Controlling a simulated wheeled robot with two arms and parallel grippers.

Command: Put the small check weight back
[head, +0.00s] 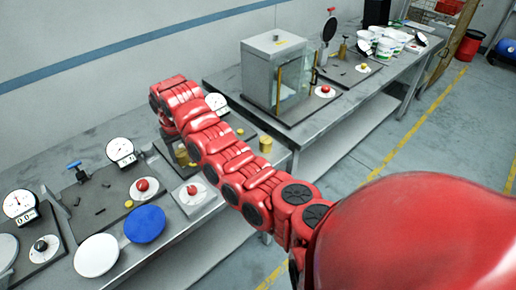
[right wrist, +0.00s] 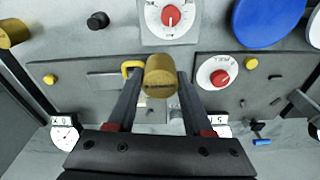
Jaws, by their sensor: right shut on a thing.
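My right gripper (right wrist: 160,92) is shut on a small brass cylinder weight (right wrist: 160,75), which sits between its two dark fingertips in the right wrist view. In the head view my right arm reaches over the bench and hides most of the gripper; a brass piece (head: 182,156) shows beside the arm, likely this weight. Another brass cylinder (head: 265,144) stands on the bench to the right, and part of it shows at the left edge of the right wrist view (right wrist: 12,33). I cannot tell the height of the held weight above the panel. My left gripper is not in view.
A control box with a red knob (right wrist: 170,17) and a plate with a red knob (right wrist: 218,73) lie close to the gripper. Dial gauges (head: 120,150) stand along the bench. A blue disc (head: 145,223) and a white disc (head: 96,255) lie at the front. A glass-fronted cabinet (head: 275,75) stands beyond.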

